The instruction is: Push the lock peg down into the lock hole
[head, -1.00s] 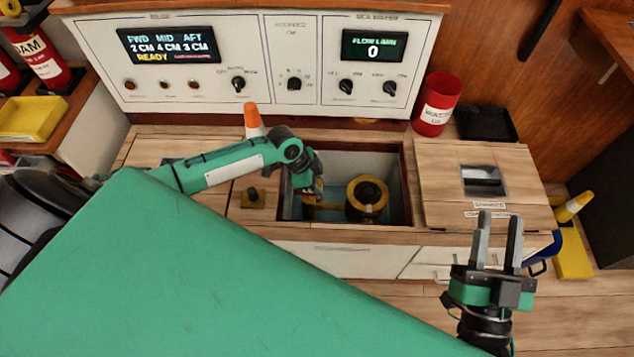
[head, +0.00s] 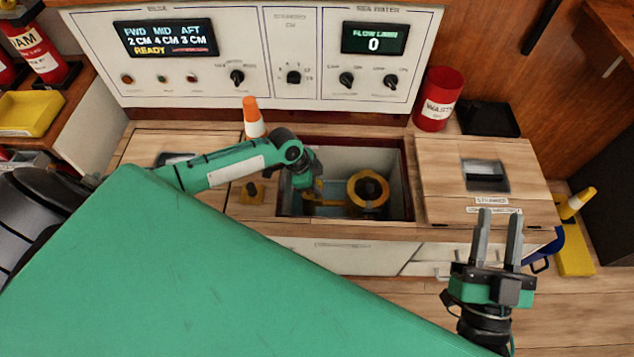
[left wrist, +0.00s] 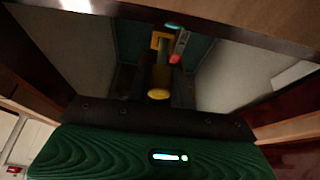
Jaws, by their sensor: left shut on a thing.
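My left gripper (head: 309,188) reaches into the left part of the open well (head: 410,190) in the wooden counter. In the left wrist view its dark fingers (left wrist: 157,88) are shut on a yellow peg-like piece (left wrist: 158,95), its round end toward the camera. I take this for the lock peg. A yellow bar (head: 328,205) runs from near the gripper toward a yellow ring with a dark centre (head: 368,190) in the well. The lock hole is hidden or too small to make out. My right gripper (head: 498,228) is open and empty, in front of the counter's right side.
A wooden lid with a dark window (head: 450,195) lies right of the well. A red waste can (head: 438,100) stands behind.

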